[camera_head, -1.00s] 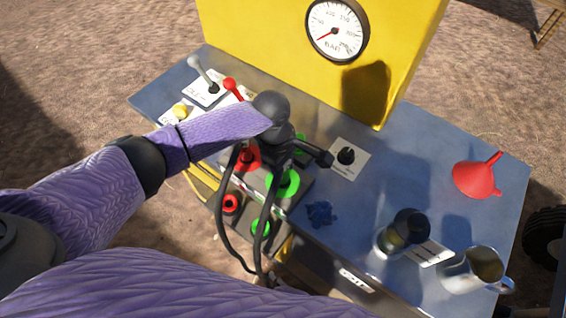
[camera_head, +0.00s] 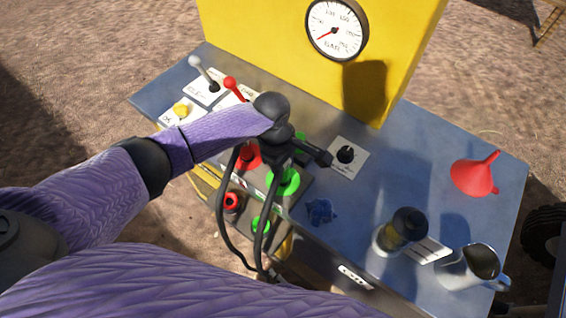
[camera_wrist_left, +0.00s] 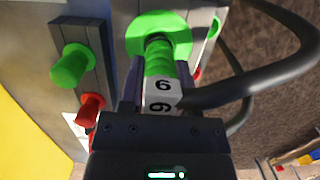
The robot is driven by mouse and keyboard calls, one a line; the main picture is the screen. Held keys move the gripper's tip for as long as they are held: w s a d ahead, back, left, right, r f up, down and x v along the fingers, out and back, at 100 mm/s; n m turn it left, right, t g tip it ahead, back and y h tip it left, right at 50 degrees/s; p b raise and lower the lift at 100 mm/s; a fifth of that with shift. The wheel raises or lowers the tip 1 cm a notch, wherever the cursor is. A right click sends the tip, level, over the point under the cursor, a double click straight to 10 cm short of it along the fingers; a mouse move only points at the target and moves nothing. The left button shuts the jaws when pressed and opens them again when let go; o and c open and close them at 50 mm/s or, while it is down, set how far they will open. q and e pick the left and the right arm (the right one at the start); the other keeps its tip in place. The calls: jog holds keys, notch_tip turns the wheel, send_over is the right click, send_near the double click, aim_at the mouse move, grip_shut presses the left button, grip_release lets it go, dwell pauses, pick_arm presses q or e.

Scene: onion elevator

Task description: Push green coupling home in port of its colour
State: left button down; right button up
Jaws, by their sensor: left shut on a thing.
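My left gripper (camera_head: 284,160) is shut on the green coupling (camera_wrist_left: 158,62), which has a white collar marked 6 and a black hose. In the left wrist view the gripper (camera_wrist_left: 161,88) grips it from both sides. The coupling's front end meets the middle of a green ring-shaped port (camera_wrist_left: 131,37), in line with it; how deep it sits cannot be told. The port's green ring also shows in the head view (camera_head: 288,184), below the gripper, which hides most of the coupling there. My right gripper is not in view.
A green plug (camera_wrist_left: 70,66) and a red plug (camera_wrist_left: 91,108) stand beside the port. Red (camera_head: 232,201) and green (camera_head: 261,225) fittings sit lower at the front. A blue crumpled thing (camera_head: 320,211), a jar (camera_head: 403,232), a metal jug (camera_head: 470,266) and a red funnel (camera_head: 476,174) stand right.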

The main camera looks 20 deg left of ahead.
pick_arm(q)
jog(key=shift+f+p, duration=0.45)
jog(key=shift+p, duration=0.25)
dwell(1.7)
jog(key=shift+s, duration=0.1)
dwell(0.5)
grip_release()
jog(key=shift+r+p, duration=1.6)
jog(key=shift+p, duration=0.3)
notch_tip(320, 180, up, 4)
jog(key=p, duration=0.4)
jog(key=shift+f, duration=0.15)
